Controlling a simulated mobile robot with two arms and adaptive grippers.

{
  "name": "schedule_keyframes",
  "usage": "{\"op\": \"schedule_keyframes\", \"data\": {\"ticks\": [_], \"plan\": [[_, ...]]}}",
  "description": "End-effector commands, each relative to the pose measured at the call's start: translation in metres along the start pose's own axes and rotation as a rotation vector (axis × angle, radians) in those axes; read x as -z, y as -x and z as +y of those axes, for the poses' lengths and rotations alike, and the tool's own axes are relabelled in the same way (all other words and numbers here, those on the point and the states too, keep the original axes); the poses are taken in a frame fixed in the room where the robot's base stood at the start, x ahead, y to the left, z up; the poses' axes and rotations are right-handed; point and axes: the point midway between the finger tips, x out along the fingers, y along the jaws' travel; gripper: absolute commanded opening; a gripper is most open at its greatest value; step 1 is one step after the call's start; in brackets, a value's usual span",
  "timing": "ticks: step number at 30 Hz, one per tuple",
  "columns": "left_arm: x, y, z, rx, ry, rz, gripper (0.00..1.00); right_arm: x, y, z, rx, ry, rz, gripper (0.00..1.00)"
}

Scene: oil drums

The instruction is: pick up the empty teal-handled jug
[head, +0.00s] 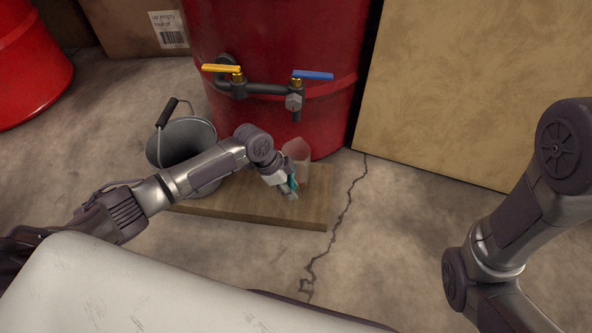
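The jug (301,152) is pale and translucent, and stands at the right part of a wooden board (270,217), in front of a red drum. A bit of its teal handle (292,181) shows at the near side, beside my gripper. My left gripper (290,191) reaches in from the left and is at the handle, its fingers overlapping it in the picture. I cannot tell whether the fingers are closed on the handle. My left wrist hides part of the jug. My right arm shows at the right edge, but its gripper is out of view.
A red drum (270,50) carries a pipe with a yellow-handled valve (222,69) and a blue-handled valve (312,75) over the board. A grey bucket (181,140) stands on the board's left. A large tan box (470,90) stands right. Cracked floor lies clear at front right.

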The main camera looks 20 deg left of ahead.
Motion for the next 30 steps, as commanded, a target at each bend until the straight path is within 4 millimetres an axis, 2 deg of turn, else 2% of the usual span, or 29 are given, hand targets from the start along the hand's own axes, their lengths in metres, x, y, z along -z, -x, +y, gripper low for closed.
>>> {"op": "schedule_keyframes", "data": {"ticks": [7,12,30], "plan": [[0.0004,-0.0001,-0.0002,0.001,0.0,0.0,0.28,0.0004,-0.0008,0.0,0.0,0.0,0.002,0.62],[0.0003,-0.0002,-0.0001,0.0,0.0,0.0,0.0,0.0005,-0.0008,-0.0001,0.001,0.0,0.002,0.62],[0.0016,0.0028,-0.0004,0.001,-0.001,0.001,0.0,-0.0001,-0.0031,0.0003,0.001,0.0,0.003,0.62]]}}
